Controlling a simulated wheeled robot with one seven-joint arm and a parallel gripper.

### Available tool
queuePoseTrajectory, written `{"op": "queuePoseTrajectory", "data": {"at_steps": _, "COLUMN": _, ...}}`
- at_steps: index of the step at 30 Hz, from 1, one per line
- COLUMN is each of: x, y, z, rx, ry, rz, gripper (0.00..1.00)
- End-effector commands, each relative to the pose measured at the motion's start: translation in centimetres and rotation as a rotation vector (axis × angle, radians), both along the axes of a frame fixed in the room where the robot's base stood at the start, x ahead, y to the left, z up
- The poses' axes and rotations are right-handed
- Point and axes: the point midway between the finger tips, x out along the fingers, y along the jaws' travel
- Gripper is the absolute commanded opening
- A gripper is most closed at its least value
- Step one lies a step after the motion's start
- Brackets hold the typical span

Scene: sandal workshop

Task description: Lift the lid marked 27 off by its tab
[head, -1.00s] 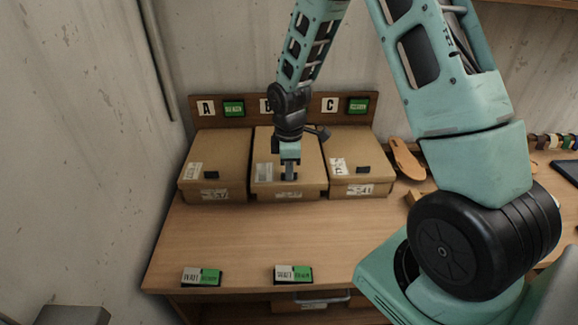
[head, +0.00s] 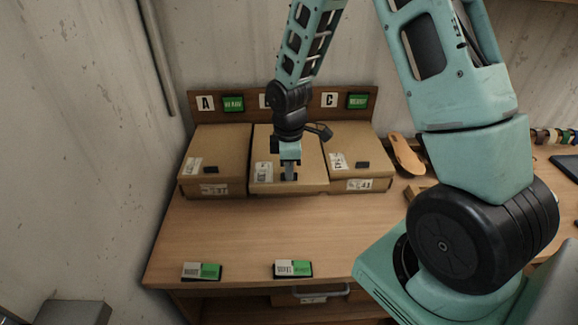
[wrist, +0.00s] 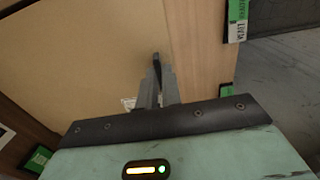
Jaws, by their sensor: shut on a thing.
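Three brown cardboard boxes with lids stand in a row at the back of the table. My gripper (head: 289,173) points down at the front of the middle box's lid (head: 262,145). It is shut on the dark tab there, which the fingers mostly hide. A white label (head: 263,171) lies on this lid, but I cannot read 27 on it. In the wrist view the fingers (wrist: 157,80) meet close together over a plain brown surface (wrist: 95,60). I cannot tell whether the lid is clear of its box.
The left box (head: 222,146) and right box (head: 350,144) stand close on either side, each with a dark tab. A wooden board (head: 290,103) with letter signs stands behind. Two green-and-white signs (head: 201,271) (head: 293,269) sit at the table's front edge. The table between is clear.

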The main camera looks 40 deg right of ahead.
Motion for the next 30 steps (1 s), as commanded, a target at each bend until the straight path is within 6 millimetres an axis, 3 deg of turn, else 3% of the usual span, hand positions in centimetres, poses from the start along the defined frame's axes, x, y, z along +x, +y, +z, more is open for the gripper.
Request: {"op": "queuePoseTrajectory", "data": {"at_steps": 30, "x": -3.9, "y": 2.7, "z": 1.1, "rx": 0.0, "ry": 0.0, "rz": 0.001, "gripper": 0.0}}
